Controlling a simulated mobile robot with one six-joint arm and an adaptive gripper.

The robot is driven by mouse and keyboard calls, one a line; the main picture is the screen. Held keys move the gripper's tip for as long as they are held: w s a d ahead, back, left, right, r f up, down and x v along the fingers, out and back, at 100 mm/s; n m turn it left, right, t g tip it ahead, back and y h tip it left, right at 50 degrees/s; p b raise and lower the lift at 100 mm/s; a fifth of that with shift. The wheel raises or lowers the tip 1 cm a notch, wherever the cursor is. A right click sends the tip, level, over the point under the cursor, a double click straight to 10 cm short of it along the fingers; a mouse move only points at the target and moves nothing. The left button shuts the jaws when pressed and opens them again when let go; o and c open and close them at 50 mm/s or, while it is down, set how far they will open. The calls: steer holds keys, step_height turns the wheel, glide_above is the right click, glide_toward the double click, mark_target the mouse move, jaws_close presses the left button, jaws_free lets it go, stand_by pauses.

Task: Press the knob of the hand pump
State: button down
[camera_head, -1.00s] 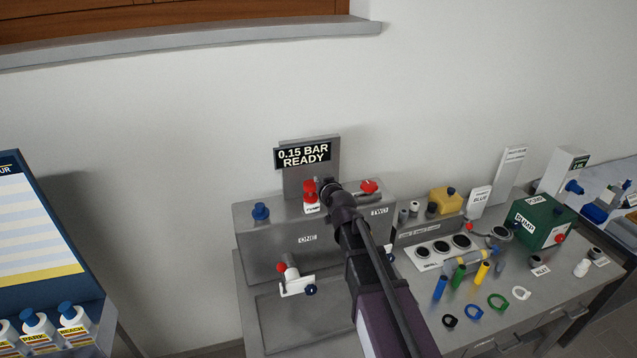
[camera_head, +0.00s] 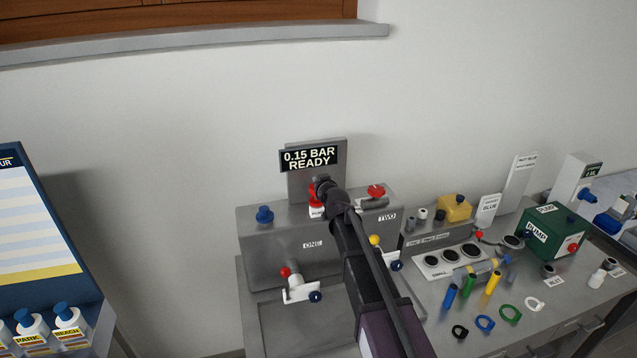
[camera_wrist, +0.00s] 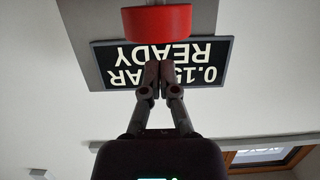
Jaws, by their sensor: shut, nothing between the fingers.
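The hand pump's red knob (camera_head: 312,192) stands on top of the grey tank unit (camera_head: 262,262), in front of the sign (camera_head: 309,158) reading "0.15 BAR READY". In the head view my gripper (camera_head: 317,184) partly covers the knob, and I cannot tell there whether they touch.
A blue knob (camera_head: 264,214) and a red valve handle (camera_head: 376,191) flank the pump on the unit. Tap levers stick out in front. On the right bench are a green pump box (camera_head: 541,236), coloured tubes and rings. Bottles stand at the lower left.

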steer(key=shift+f+b, duration=0.45)
steer(key=shift+f, duration=0.25)
steer(key=shift+f+b, duration=1.6)
steer(key=shift+r, duration=0.2)
step_height(320, 180, up, 4)
steer(key=p, duration=0.4)
steer(key=shift+r+p, duration=0.1)
steer(key=shift+p, duration=0.2)
steer(key=p+v, duration=0.2)
steer(key=v, duration=0.7)
steer(key=shift+s+d, duration=0.15)
steer(key=shift+s, duration=0.3)
steer(key=shift+f, duration=0.2)
